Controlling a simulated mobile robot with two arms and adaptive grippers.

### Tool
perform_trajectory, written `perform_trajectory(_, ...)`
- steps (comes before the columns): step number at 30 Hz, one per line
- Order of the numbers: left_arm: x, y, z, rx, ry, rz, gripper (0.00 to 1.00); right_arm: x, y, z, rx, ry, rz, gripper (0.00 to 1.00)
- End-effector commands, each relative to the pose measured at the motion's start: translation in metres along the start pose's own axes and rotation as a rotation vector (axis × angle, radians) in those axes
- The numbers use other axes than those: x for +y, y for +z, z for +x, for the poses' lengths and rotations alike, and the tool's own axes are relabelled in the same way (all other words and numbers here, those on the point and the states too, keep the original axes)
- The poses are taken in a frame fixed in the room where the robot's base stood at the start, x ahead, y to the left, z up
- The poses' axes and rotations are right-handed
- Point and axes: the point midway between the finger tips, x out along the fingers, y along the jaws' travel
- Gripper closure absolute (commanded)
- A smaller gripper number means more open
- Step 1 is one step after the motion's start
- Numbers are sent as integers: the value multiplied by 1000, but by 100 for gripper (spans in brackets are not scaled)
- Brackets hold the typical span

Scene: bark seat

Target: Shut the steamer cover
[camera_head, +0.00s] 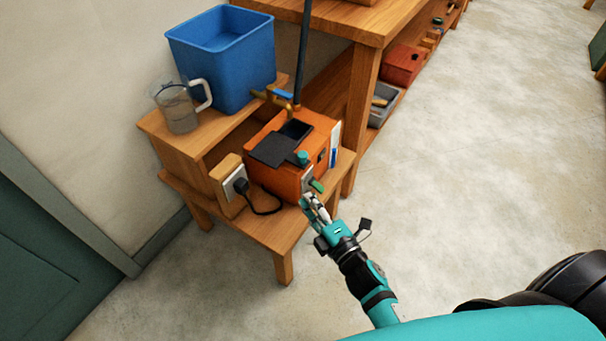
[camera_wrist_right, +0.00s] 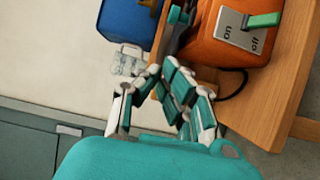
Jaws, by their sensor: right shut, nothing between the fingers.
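The orange steamer (camera_head: 285,175) stands on a low wooden bench. Its dark cover (camera_head: 272,149) is tilted open at the left of a dark opening (camera_head: 296,130) in the top. A teal cap (camera_head: 302,158) shows at the near corner of the top. A green switch lever (camera_head: 316,186) is on the front; the lever (camera_wrist_right: 263,20) also shows in the right wrist view, on a plate marked on and off. My right gripper (camera_head: 308,199) is shut and empty, just in front of the steamer and below the lever. My left gripper is not in view.
A blue bin (camera_head: 225,55) and a clear jug (camera_head: 178,108) stand on the raised step (camera_head: 150,124) behind the steamer. A black plug (camera_head: 241,186) with a cable sits in a socket block at left. A large workbench (camera_head: 362,110) stands behind. The floor at right is clear.

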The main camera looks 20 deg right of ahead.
Motion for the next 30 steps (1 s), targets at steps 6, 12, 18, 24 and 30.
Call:
perform_trajectory(6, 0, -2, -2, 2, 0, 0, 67, 1, 0, 49, 0, 2, 1, 100)
perform_trajectory(12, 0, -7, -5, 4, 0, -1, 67, 0, 8, 85, -1, -2, -1, 100)
perform_trajectory(18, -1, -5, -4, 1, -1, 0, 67, -1, 24, 101, 0, -3, 2, 100)
perform_trajectory(24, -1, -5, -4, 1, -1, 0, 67, -1, 28, 105, -1, -2, 5, 100)
perform_trajectory(30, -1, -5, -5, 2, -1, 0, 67, -1, 28, 105, -1, -2, 4, 100)
